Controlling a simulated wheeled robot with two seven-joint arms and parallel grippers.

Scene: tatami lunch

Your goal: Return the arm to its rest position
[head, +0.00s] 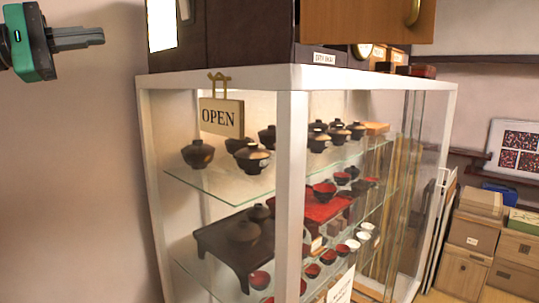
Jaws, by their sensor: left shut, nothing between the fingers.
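My left gripper (92,37) comes in at the upper left of the head view, with a green and black wrist part behind its grey fingers. It points to the right, and its fingers are shut with nothing between them. It is in front of the bare wall, to the left of the glass display cabinet, and appears apart from it. My right gripper is not in view.
A white-framed glass cabinet (292,190) fills the middle, with lidded bowls inside and an OPEN sign (222,117). A dark cabinet with a wooden panel (366,18) stands above it. Boxes (470,232) are stacked at right. The wall area at left is clear.

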